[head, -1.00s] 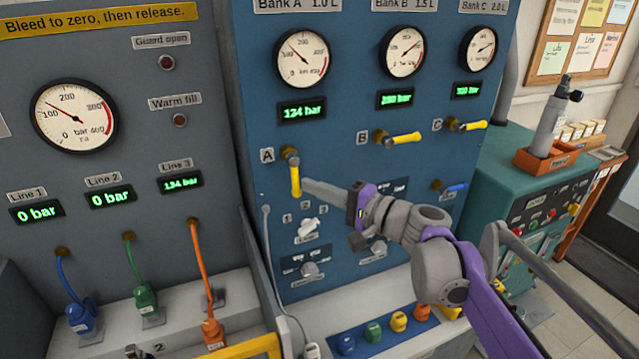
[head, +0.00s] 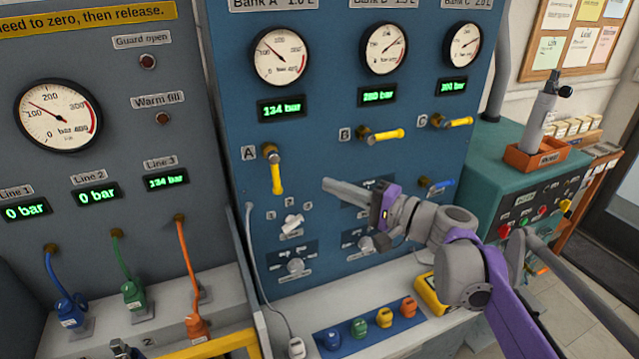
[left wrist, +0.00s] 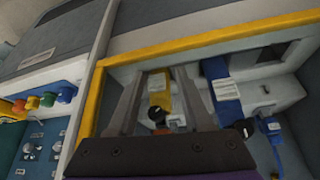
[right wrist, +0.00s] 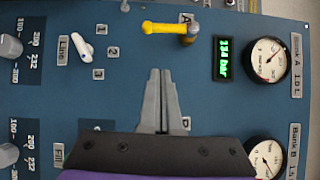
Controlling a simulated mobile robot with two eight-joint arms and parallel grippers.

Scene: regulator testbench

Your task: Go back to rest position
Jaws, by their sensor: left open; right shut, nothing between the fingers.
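My right gripper (head: 330,185) is shut and empty in front of the blue panel (head: 225,110), a little right of the yellow valve handle A (head: 277,178), which points down. In the right wrist view its closed fingers (right wrist: 160,102) stand apart from that same handle (right wrist: 168,28). My left gripper (left wrist: 158,98) shows in the left wrist view, open, with its fingers spread inside a yellow-edged frame (left wrist: 92,100). A yellow cylinder (left wrist: 159,92) and a blue one (left wrist: 222,90) show beyond the fingers; I cannot tell whether the fingers touch anything.
Yellow handles B (head: 385,135) and C (head: 457,122) stick out sideways from the panel. An orange hose (head: 190,265) runs to a connector on the left bench. Several coloured plugs sit on a blue strip (head: 345,345). A teal cabinet (head: 490,165) stands at right.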

